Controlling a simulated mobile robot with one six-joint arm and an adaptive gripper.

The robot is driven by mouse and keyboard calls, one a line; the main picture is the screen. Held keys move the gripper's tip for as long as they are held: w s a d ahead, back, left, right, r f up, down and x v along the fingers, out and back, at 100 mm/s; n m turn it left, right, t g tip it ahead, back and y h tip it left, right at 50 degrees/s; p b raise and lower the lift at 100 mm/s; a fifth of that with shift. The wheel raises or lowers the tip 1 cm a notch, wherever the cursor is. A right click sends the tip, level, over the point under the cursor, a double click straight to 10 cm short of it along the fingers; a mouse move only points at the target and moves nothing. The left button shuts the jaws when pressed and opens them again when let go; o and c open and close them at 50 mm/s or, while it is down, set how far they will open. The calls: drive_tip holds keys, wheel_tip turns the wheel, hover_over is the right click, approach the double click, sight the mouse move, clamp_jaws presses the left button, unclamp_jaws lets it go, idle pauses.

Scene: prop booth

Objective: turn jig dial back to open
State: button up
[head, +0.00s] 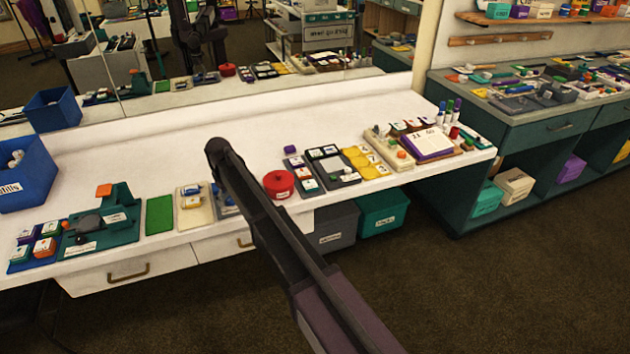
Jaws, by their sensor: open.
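A teal jig (122,232) sits on the white counter at the left in the head view. I cannot read the dial's setting at this size. My arm reaches up from the bottom, well to the right of the jig. My gripper does not show; nothing of mine touches the jig.
A tray of small blocks (35,246) lies just left of the jig; a green pad (159,215) lies right. Blue bins (22,182) stand behind at left. A red pot (279,184) and several trays fill the right. The counter's back middle is clear, before a mirror.

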sight(230, 199)
drive_tip(key=n, duration=0.6)
wheel_tip(230, 199, up, 14)
drive_tip(key=p, duration=1.4)
drive_tip(key=s+d+m, duration=0.2)
drive_tip(key=d+m, duration=0.1)
drive_tip(key=d, duration=1)
drive_tip(key=s+d+f+m+b, duration=0.1)
drive_tip(key=s+d+m, duration=0.2)
drive_tip(key=d, duration=1.1)
drive_tip(key=shift+d+m, duration=0.3)
drive_tip(key=shift+m, duration=0.5)
drive_tip(key=shift+s, duration=0.1)
drive_tip(key=s+d+m, duration=0.4)
drive_tip(key=s+d, duration=0.3)
drive_tip(key=d, duration=0.3)
drive_tip(key=s+d+m, duration=0.4)
drive_tip(key=s+d, duration=0.4)
drive_tip(key=d, duration=0.3)
drive_tip(key=shift+s+d+m, duration=0.25)
drive_tip(key=shift+d+m, duration=0.05)
drive_tip(key=shift+m, duration=0.1)
